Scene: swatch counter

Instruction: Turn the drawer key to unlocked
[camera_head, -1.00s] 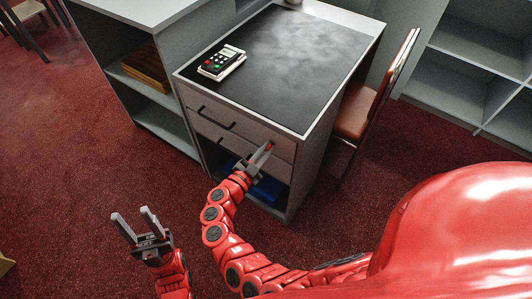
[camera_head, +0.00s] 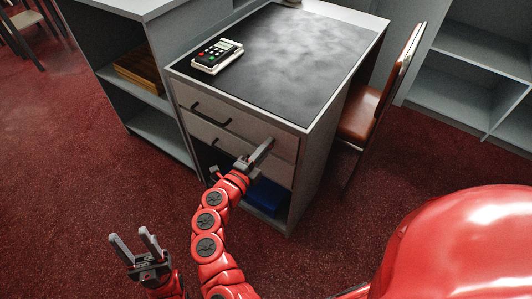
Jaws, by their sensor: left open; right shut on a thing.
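The grey desk (camera_head: 325,155) has two light drawer fronts, the upper one (camera_head: 262,129) and the lower one (camera_head: 285,170). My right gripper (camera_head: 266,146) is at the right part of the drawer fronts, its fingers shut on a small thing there. That thing, likely the drawer key, is hidden by the fingers, so I cannot tell which way it points. Both drawers look closed. My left gripper (camera_head: 134,236) is open and empty, low over the red carpet, well away from the desk.
A card terminal (camera_head: 216,56) lies on the dark desktop (camera_head: 290,60). A blue thing (camera_head: 266,196) is in the open space under the drawers. A brown chair (camera_head: 365,112) stands right of the desk, a grey shelf (camera_head: 160,125) left. Carpet in front is clear.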

